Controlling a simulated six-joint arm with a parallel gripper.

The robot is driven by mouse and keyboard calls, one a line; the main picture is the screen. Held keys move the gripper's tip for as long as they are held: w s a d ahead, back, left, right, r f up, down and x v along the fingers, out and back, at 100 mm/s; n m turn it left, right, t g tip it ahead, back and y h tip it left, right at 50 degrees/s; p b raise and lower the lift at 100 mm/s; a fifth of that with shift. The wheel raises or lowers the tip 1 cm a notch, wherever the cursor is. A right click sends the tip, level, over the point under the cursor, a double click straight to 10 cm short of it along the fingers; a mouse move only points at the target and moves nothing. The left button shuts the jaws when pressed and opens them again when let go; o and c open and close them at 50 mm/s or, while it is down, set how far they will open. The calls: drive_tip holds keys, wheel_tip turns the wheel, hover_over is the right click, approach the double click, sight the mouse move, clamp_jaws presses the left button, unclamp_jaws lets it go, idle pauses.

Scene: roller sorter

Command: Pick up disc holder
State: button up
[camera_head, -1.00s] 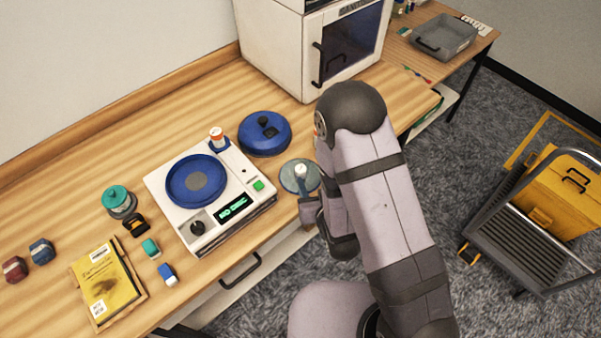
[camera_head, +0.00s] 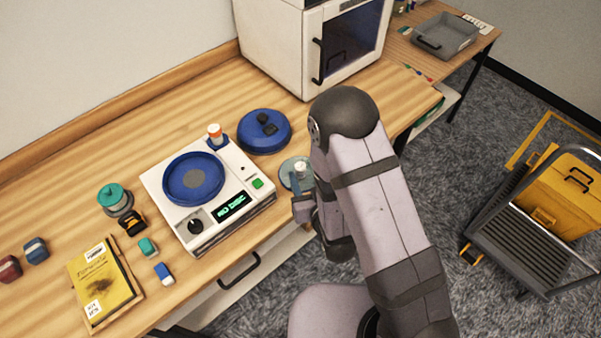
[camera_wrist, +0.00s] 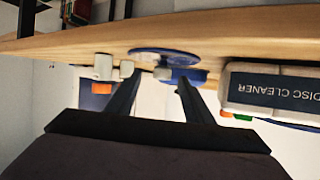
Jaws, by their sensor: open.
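The disc holder looks to be the flat grey-blue disc with an upright white knob (camera_head: 300,168), on the bench right of the white machine (camera_head: 173,207). My gripper (camera_head: 303,200) is at the bench's front edge, close to the knob, partly hidden by my arm. The jaws are open and empty. I cannot tell the remaining gap to the knob.
The machine reads NO DISC and has a blue round platter (camera_head: 171,188). A blue round lid (camera_head: 279,141) lies behind the disc. A small orange-and-white bottle (camera_head: 215,133) stands at the machine's back corner. A white cabinet (camera_head: 275,50) stands at the back. A yellow booklet (camera_head: 103,283) lies left.

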sight(302, 169)
drive_tip(key=shift+w+a+p, duration=0.2)
drive_tip(key=shift+w+p, duration=0.15)
drive_tip(key=shift+p+x, duration=1.05)
drive_tip(key=shift+x, duration=1.2)
drive_tip(key=shift+a, duration=0.1)
drive_tip(key=c, duration=1.1)
